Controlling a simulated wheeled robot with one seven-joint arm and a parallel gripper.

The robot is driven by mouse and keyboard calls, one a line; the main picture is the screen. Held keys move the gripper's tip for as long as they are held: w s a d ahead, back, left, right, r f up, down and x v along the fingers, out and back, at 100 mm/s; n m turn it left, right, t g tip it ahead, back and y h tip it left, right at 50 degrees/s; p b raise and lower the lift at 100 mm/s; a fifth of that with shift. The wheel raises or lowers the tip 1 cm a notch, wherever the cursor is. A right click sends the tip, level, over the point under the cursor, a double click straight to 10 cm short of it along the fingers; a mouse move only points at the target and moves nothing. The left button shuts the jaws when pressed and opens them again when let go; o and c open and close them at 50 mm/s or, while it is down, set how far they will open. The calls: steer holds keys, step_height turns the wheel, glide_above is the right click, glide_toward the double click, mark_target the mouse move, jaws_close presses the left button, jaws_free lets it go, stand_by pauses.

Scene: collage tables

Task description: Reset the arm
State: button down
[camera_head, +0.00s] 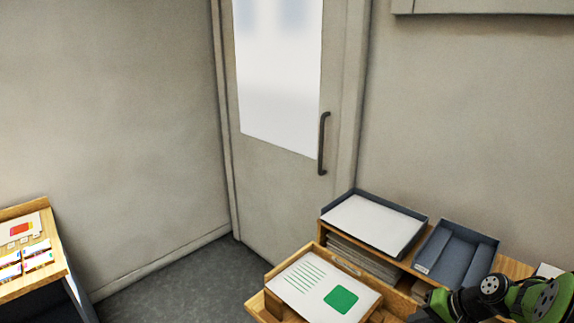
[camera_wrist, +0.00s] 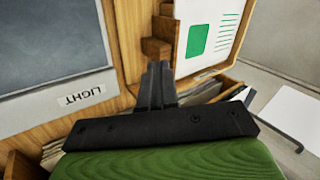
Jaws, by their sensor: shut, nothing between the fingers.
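My gripper (camera_wrist: 159,84) shows in the wrist view with its two dark fingers together and nothing between them. The fingers point toward the wooden shelf unit, beside a white card with a green square (camera_wrist: 197,38). In the head view part of my green and black arm shows at the lower right corner, by the shelf unit. The fingertips cannot be made out there.
A grey-blue tray (camera_head: 453,253) lies beside a tray of white paper (camera_head: 373,223). The card with green lines and square (camera_head: 323,287) rests in a wooden box in front. A table with small cards (camera_head: 22,248) stands left. A door (camera_head: 275,165) is behind; grey floor lies between.

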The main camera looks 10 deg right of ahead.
steer(key=s+a+r+n+g+h, duration=0.1)
steer(key=s+a+r+n+h, duration=0.15)
steer(key=s+a+r, duration=0.45)
steer(key=s+a+r+n+h, duration=0.2)
steer(key=s+a+r+n, duration=0.2)
steer(key=a+r, duration=0.6)
steer(key=s+a+n+t, duration=0.1)
steer(key=s+a, duration=0.3)
steer(key=s, duration=0.5)
steer(key=shift+a+f, duration=0.4)
